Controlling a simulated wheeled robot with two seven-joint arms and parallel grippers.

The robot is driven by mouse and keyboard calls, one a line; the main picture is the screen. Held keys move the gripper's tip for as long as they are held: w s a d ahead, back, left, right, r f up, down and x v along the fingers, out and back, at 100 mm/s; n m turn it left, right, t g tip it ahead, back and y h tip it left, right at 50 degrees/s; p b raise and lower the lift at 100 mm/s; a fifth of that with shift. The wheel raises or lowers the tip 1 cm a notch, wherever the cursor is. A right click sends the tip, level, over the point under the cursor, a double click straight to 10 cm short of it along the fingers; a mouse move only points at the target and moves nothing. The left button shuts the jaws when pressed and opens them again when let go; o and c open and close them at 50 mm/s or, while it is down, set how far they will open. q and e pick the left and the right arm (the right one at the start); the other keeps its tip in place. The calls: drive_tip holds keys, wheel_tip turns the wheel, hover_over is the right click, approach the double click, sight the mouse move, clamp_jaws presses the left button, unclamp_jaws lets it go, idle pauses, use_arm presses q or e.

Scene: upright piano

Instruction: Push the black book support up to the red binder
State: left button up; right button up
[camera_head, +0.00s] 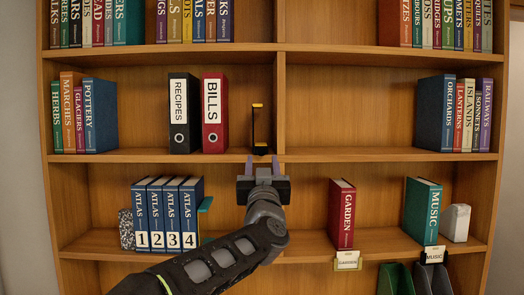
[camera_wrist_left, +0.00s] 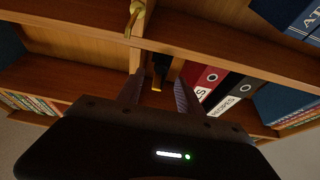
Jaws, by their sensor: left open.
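The black book support (camera_head: 259,128) stands upright on the middle shelf, with yellow at its top and bottom edges. It is to the right of the red binder (camera_head: 214,115) labelled BILLS, with a gap between them. My left gripper (camera_head: 262,166) is open and empty, its two purplish fingers pointing at the shelf just in front of and below the support. In the left wrist view the support (camera_wrist_left: 161,66) shows between the open fingers (camera_wrist_left: 158,93), and the red binder (camera_wrist_left: 207,80) is beside the right finger. My right gripper is not in view.
A black RECIPES binder (camera_head: 183,114) stands left of the red one. A vertical divider (camera_head: 281,105) is just right of the support. The lower shelf holds ATLAS volumes (camera_head: 168,213), a red GARDEN book (camera_head: 341,214) and a MUSIC book (camera_head: 422,210).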

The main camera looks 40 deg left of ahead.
sight(262, 152)
use_arm(q)
drive_tip(key=p+x, duration=0.2)
drive_tip(key=x, duration=0.4)
drive_tip(key=shift+r+p, duration=0.15)
drive_tip(key=shift+p, duration=0.15)
drive_tip(key=shift+w+a, duration=0.3)
drive_tip(key=shift+w, duration=0.05)
drive_tip(key=shift+c, duration=0.3)
clamp_jaws()
idle(0.5)
